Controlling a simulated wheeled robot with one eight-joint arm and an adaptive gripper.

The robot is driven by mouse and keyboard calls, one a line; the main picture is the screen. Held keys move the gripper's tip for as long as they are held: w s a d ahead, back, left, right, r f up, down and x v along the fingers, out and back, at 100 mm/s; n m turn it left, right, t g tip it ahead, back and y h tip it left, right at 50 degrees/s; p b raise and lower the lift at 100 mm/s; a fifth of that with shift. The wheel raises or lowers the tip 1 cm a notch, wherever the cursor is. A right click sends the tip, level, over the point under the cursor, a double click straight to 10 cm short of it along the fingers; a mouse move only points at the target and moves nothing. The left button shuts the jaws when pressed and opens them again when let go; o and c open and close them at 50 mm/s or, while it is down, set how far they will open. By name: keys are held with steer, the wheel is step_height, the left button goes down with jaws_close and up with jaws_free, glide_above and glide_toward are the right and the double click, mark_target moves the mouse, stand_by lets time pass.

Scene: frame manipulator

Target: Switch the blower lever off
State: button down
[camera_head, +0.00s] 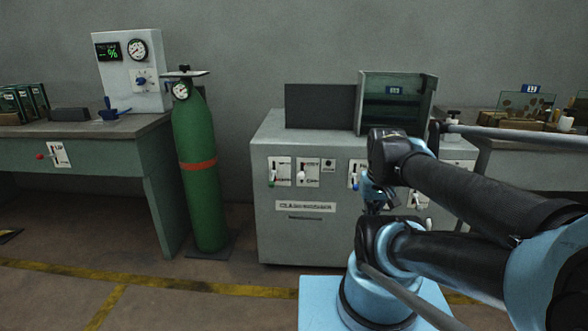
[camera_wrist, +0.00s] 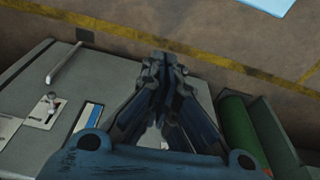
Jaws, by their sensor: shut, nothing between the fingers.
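The grey cabinet (camera_head: 330,237) has several small levers on its front. One has a green tip (camera_head: 271,182), one a white tip (camera_head: 301,176) and one a blue tip (camera_head: 355,183); another is partly hidden behind my arm. The labels are too small to read, so I cannot tell which is the blower lever. My gripper (camera_head: 374,206) is shut and empty in front of the cabinet, just right of the blue-tipped lever. In the wrist view my gripper (camera_wrist: 165,85) shows with its fingers together, and a lever on a plate (camera_wrist: 49,107) is to its left.
A green gas cylinder (camera_head: 199,170) stands left of the cabinet. A left bench (camera_head: 95,150) carries a gauge box (camera_head: 133,75) and has a red-tipped lever (camera_head: 40,156) on its front. A dark open box (camera_head: 397,103) sits on the cabinet. The floor before the cylinder is clear.

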steer(key=w+a+r+n+h, duration=0.15)
steer(key=w+a+r, duration=0.3)
steer(key=w, duration=0.65)
steer(key=w+a+r+n, duration=0.25)
steer(key=w+r, duration=0.35)
steer(key=w, duration=0.5)
steer(key=w+a+f+n+t, duration=0.1)
steer(key=w+a+f, duration=0.1)
steer(key=w+a, duration=0.7)
steer(key=w+a+f+n, duration=0.2)
steer(key=w+a, duration=0.8)
steer(key=a, duration=0.2)
steer(key=shift+a+f+t+h, duration=0.15)
steer(key=shift+f+t+h, duration=0.15)
steer(key=shift+t+h, duration=0.1)
steer(key=shift+w, duration=0.15)
